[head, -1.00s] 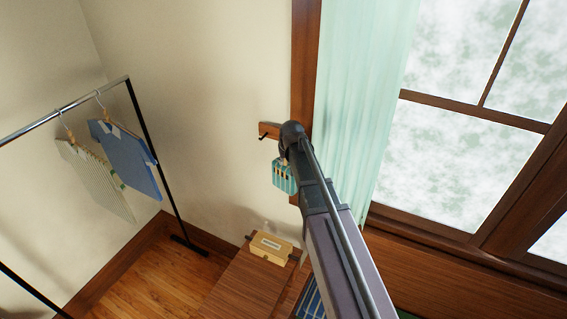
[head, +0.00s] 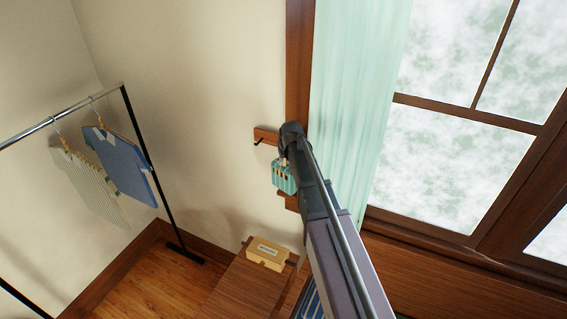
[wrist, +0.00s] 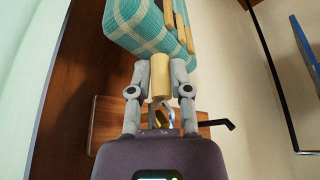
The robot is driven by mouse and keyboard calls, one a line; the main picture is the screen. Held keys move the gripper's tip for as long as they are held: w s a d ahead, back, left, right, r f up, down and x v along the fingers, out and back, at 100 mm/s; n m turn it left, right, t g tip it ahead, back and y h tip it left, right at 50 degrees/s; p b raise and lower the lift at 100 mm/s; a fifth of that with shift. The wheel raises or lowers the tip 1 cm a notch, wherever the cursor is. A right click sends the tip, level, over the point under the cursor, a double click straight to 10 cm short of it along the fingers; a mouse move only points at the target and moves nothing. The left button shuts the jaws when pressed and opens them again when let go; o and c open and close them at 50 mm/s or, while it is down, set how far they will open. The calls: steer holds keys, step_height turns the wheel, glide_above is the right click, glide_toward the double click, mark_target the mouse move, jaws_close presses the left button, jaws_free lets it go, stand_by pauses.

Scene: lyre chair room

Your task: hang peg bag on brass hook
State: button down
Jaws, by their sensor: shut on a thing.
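The peg bag (wrist: 150,30), teal plaid with wooden pegs along it, fills the top of the wrist view. My gripper (wrist: 159,88) is shut on its pale wooden handle. In the head view the bag (head: 283,179) hangs at the end of my arm, below the hook board and slightly right of it. The wooden hook board (wrist: 105,125) is on the wall behind my gripper; it also shows in the head view (head: 264,135). A dark hook (head: 258,142) projects from its left part. A small brass-coloured curved piece (wrist: 160,116) shows between my fingers; I cannot tell which thing it belongs to.
A wooden cabinet (head: 230,290) with a yellow box (head: 267,253) stands below. A pale green curtain (head: 355,110) and window are close on the right. A clothes rail (head: 60,115) with two garments stands at the left. The wall between rail and board is bare.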

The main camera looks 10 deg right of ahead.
steer(key=shift+w+d+f+b, duration=0.1)
steer(key=shift+w+d+b, duration=0.2)
steer(key=shift+w+d, duration=0.25)
steer(key=shift+w+f, duration=0.15)
steer(key=shift+w, duration=0.05)
stand_by(0.3)
steer(key=c, duration=0.7)
jaws_free()
steer(key=shift+o, duration=1.3)
steer(key=shift+w+d+f, duration=0.2)
steer(key=shift+w+d, duration=0.05)
steer(key=shift+d, duration=0.05)
steer(key=shift+a, duration=0.1)
steer(key=shift+s+r, duration=0.1)
